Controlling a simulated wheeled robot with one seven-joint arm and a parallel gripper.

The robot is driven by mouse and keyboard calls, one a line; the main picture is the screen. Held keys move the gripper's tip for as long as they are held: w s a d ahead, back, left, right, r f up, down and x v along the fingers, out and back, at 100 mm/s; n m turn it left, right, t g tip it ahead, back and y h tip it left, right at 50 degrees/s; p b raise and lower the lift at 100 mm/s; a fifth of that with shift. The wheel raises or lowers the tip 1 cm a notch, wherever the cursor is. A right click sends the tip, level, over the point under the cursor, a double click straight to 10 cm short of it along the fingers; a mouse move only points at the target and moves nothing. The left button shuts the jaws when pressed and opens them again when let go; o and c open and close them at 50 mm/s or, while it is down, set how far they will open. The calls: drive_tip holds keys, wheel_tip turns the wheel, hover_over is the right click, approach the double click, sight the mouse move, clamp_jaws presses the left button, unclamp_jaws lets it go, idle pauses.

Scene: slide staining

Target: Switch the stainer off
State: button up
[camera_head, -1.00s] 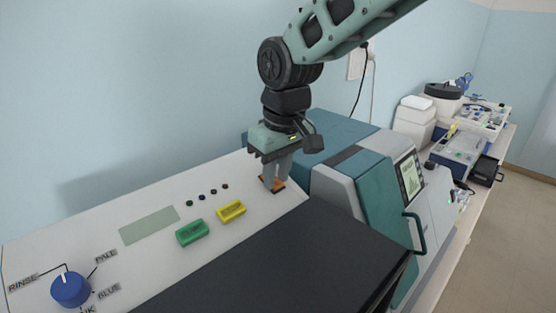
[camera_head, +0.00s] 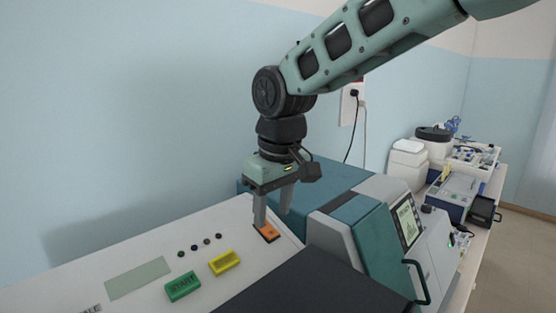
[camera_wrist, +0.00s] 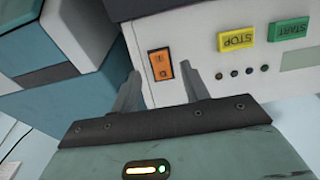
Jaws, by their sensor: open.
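The stainer (camera_head: 215,218) is a white-topped machine with a sloping panel. Its orange rocker switch (camera_head: 267,233) sits in a black frame near the panel's right end. In the wrist view the switch (camera_wrist: 161,64) is lit orange with two marks on it, and it shows in the gap between the fingers. My gripper (camera_head: 272,220) is open and empty, pointing down just above the switch. In the wrist view my gripper's fingertips (camera_wrist: 160,77) lie to either side of the switch. Whether either finger touches the panel cannot be told.
A yellow STOP button (camera_head: 224,262) and a green START button (camera_head: 183,286) sit left of the switch, with small dark dots behind them. A dark cover (camera_head: 300,288) lies in front. A teal and grey machine (camera_head: 375,240) stands close on the right.

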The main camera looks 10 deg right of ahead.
wheel_tip(320, 180, up, 14)
drive_tip(key=s+d+b, duration=0.1)
drive_tip(key=b, duration=0.2)
drive_tip(key=shift+s, duration=0.25)
drive_tip(key=shift+r, duration=0.1)
